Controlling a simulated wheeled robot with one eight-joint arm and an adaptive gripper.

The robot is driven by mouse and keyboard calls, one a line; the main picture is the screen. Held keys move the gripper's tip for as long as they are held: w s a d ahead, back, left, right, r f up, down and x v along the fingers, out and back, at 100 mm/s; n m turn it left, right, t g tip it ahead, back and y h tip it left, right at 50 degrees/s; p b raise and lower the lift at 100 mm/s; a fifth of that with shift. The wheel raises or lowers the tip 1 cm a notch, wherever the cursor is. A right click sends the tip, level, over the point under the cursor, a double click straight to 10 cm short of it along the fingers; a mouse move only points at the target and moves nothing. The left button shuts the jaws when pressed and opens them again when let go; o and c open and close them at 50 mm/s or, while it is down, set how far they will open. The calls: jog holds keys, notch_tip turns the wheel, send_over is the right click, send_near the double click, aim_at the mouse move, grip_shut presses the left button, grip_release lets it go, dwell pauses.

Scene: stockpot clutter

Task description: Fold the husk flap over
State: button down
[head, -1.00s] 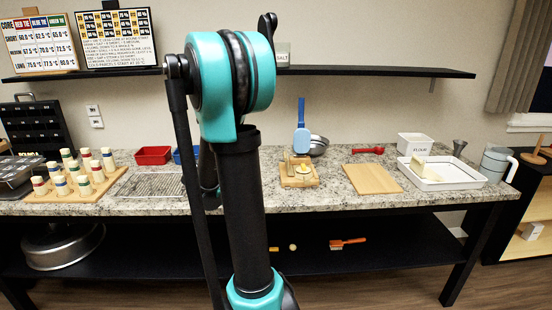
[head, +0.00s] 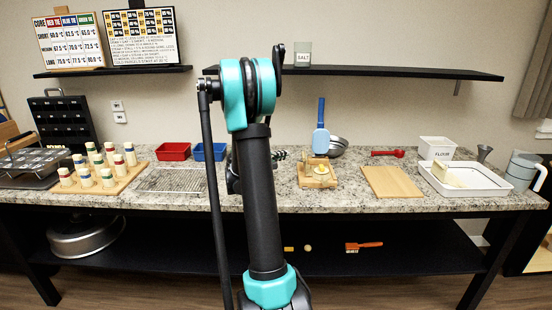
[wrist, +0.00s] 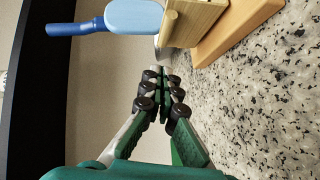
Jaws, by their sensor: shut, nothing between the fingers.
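A small wooden stand (head: 332,184) sits on the granite counter with a pale yellowish piece (head: 320,170) on it. I cannot make out a husk flap on that piece. The stand also shows at the top of the wrist view, as a pale block (wrist: 195,22) on a wooden base (wrist: 235,30). My gripper (wrist: 163,72) is shut and empty, its fingertips a little apart from the block in the picture. In the head view my arm hides most of the gripper, which is just left of the stand.
A blue paddle (head: 320,140) stands upright behind the stand, near a metal bowl (head: 338,146). A cutting board (head: 392,182) and white tray (head: 490,190) lie to the right. A wire rack (head: 170,180) and red bin (head: 173,151) are left. A shelf (head: 400,73) hangs above.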

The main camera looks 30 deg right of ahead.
jog(key=shift+s+d+f, duration=0.2)
jog(key=shift+s+d, duration=0.05)
jog(key=shift+d, duration=0.6)
jog(key=shift+s+d+f, duration=0.2)
jog(key=shift+s+d, duration=0.1)
jog(key=shift+d, duration=0.5)
jog(key=shift+s+d+f, duration=0.2)
jog(key=shift+s+d, duration=0.05)
jog(key=shift+d, duration=0.6)
jog(key=shift+s+d+r, duration=0.1)
